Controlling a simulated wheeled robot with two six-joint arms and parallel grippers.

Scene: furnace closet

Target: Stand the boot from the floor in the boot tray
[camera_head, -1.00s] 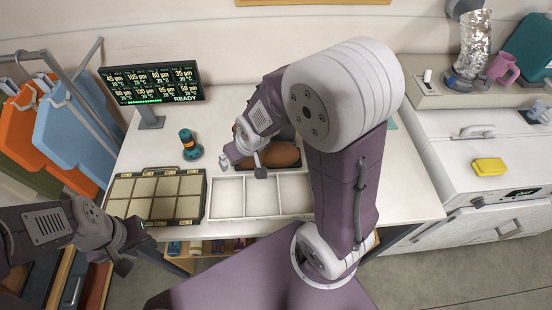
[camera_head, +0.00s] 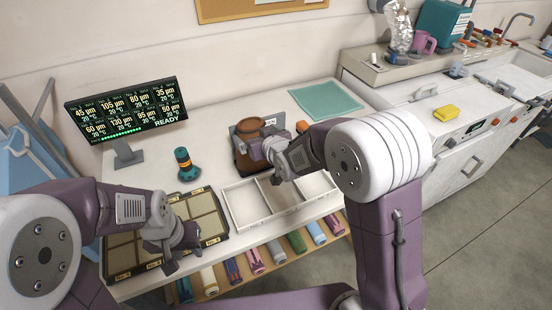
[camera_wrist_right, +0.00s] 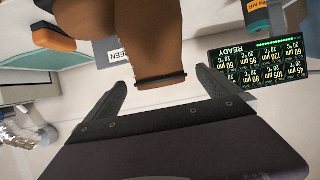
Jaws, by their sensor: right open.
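A brown boot-like object (camera_head: 247,150) stands on the white bench, partly hidden behind my right gripper (camera_head: 272,168). In the right wrist view, the brown object (camera_wrist_right: 160,45) has a dark band around its near end. The fingers of my right gripper (camera_wrist_right: 160,85) are apart, with that end between or just beyond their tips; I see no clear contact. A grey panel (camera_wrist_right: 112,53) with a partly hidden label is beside it. My left gripper (camera_head: 172,262) is low over the dark-framed case; its jaws are unclear. No boot shows on the visible floor.
The dark-framed case (camera_head: 212,207) and a white divided tray (camera_head: 238,208) lie at the bench front. A teal-and-orange bottle (camera_head: 186,165) and a display (camera_head: 125,108) stand behind. A teal mat (camera_head: 325,100) lies at back right. Several coloured rolls (camera_head: 255,260) are on the shelf below.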

